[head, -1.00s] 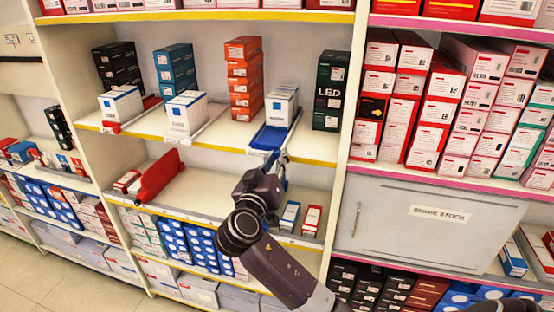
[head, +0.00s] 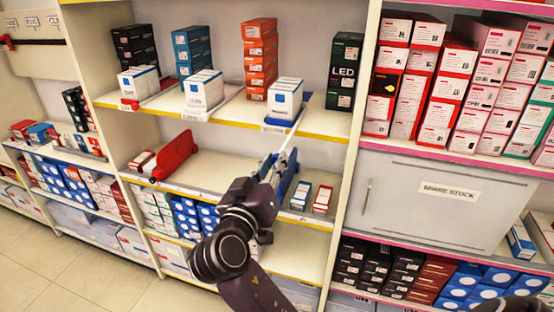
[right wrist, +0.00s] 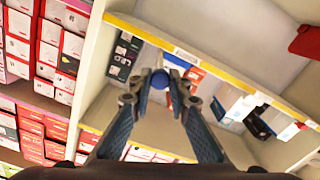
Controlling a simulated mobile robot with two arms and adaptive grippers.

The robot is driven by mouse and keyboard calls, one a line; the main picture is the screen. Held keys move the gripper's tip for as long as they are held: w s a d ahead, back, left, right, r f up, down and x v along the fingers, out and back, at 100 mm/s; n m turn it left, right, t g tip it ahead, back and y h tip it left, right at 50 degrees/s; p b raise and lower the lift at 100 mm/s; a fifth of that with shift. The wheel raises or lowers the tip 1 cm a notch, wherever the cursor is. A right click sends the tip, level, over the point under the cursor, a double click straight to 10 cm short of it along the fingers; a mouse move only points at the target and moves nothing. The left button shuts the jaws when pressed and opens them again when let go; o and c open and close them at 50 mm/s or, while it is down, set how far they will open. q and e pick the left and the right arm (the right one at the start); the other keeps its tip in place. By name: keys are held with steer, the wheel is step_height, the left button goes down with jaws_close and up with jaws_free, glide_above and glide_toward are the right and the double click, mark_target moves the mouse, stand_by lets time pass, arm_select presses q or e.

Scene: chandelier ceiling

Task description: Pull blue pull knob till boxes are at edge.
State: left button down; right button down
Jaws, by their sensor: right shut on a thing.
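The blue pull knob (right wrist: 160,79) shows as a small ball between the fingertips of my right gripper (right wrist: 161,76) in the right wrist view. That gripper is shut on it. In the head view, my right gripper (head: 279,170) is below and in front of the upper shelf, and it hides the knob. A thin pale rod (head: 290,137) runs from it up to a blue tray (head: 276,127). White-and-blue boxes (head: 286,92) stand upright on this tray, close to the shelf's yellow front edge (head: 320,137). My left gripper is not in view.
Other white boxes (head: 204,92) stand on the same shelf to the left. A black LED box (head: 343,75) is to the right. A red tray (head: 175,157) and small boxes (head: 322,199) are on the shelf below. A grey spare stock door (head: 430,205) is at right.

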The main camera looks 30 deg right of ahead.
steer(key=shift+d, duration=0.1)
steer(key=c, duration=2.2)
jaws_free()
steer(key=shift+w, duration=0.1)
steer(key=shift+c, duration=0.2)
steer(key=o, duration=0.4)
steer(key=shift+o, duration=0.2)
steer(key=v, duration=0.7)
steer(key=shift+s+a, duration=0.2)
steer(key=shift+a, duration=0.05)
